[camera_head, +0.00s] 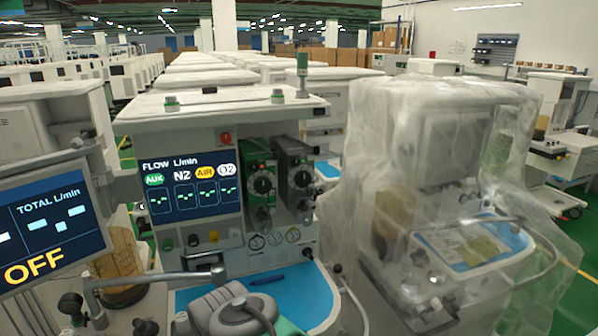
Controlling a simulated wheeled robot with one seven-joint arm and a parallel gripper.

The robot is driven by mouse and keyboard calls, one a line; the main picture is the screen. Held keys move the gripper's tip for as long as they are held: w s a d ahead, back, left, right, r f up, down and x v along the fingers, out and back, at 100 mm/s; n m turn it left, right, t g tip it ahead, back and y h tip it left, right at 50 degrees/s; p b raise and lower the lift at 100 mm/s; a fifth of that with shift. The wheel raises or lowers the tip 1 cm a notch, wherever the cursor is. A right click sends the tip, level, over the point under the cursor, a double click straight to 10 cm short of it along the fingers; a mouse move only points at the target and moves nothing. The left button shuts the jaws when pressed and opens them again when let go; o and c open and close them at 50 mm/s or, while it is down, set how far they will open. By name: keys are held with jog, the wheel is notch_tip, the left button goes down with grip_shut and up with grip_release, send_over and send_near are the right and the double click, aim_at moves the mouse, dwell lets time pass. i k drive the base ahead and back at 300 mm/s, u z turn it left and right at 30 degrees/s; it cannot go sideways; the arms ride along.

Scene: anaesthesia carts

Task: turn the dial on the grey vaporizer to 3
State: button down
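The grey vaporizer (292,158) is a dark grey upright block on the front of the anaesthesia cart, right of the screen. Its round dial (302,179) faces forward and has a dark knob. The dial's numbers and setting are too small to read. A green vaporizer (259,163) with a similar dial (262,186) stands close beside it on the left. No gripper fingers show in this view, so I cannot see where my gripper is relative to the dial.
A flow screen (193,186) is left of the vaporizers. A blue worktop (305,290) lies below, with a dark pen-like item (267,281). A plastic-draped cart (430,180) stands close on the right. An angled monitor (50,228) reading OFF is at left.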

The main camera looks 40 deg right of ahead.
aim_at(301, 178)
jog(key=z, duration=1.15)
